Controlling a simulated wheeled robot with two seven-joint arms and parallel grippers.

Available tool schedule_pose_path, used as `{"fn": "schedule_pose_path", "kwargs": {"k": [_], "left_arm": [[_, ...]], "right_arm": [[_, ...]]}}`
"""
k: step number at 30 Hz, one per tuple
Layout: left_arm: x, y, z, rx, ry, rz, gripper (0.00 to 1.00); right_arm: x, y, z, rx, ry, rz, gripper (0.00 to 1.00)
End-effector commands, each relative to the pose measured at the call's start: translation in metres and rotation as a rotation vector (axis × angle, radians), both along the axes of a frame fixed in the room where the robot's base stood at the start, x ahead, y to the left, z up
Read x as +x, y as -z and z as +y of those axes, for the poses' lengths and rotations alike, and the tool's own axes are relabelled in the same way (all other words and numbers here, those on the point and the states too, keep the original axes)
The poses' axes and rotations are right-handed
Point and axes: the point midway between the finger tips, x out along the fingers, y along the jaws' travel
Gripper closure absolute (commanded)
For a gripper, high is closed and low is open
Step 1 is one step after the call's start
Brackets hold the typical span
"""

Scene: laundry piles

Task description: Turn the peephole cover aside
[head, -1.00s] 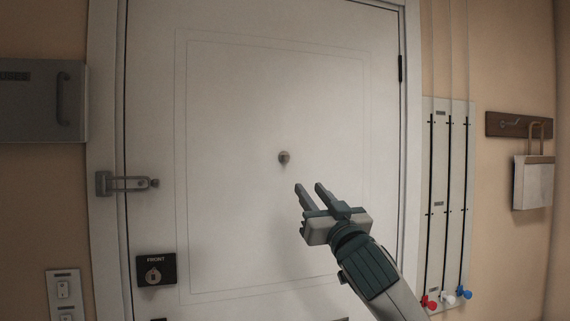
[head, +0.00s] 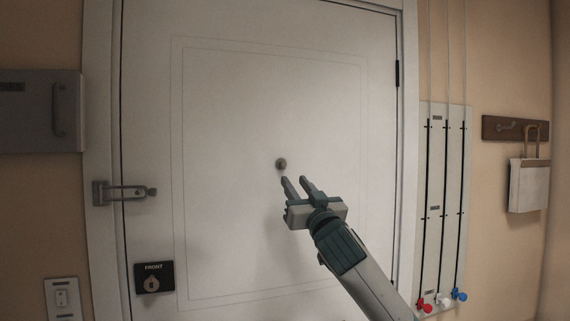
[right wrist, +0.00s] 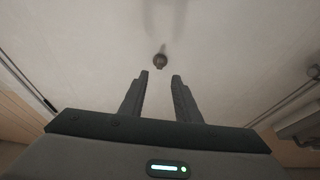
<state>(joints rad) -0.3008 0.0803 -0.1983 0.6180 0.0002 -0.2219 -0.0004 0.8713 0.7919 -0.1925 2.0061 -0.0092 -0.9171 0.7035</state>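The peephole cover (head: 281,163) is a small round grey-brown disc in the middle of the white door (head: 230,120). It also shows in the right wrist view (right wrist: 159,60), ahead of the fingertips and between their lines. My right gripper (head: 295,181) is open and empty, its fingertips just below the cover in the head view. In the right wrist view the two fingers (right wrist: 160,74) stand apart with only door between them. I see no contact with the cover. My left gripper is not in view.
A latch (head: 125,192) sits at the door's left edge, above a black FRONT plate (head: 154,278). A grey box (head: 35,110) hangs on the left wall. A panel of cords with coloured knobs (head: 441,200) and a hook rack (head: 515,128) are on the right. The door around the cover is clear.

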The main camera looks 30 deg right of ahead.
Motion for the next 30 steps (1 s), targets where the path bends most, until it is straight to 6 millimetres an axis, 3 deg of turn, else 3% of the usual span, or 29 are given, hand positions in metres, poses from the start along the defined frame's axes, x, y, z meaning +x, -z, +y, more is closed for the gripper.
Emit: {"fn": "schedule_pose_path", "kwargs": {"k": [9, 15, 30], "left_arm": [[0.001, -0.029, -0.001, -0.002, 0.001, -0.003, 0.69], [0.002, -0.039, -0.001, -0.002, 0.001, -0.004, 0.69], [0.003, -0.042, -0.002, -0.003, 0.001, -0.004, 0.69]], "right_arm": [[0.051, -0.026, -0.012, 0.002, 0.001, 0.001, 0.70], [0.073, -0.034, -0.018, 0.000, 0.001, 0.000, 0.70], [0.082, -0.035, -0.020, 0.000, 0.000, 0.000, 0.73]]}}
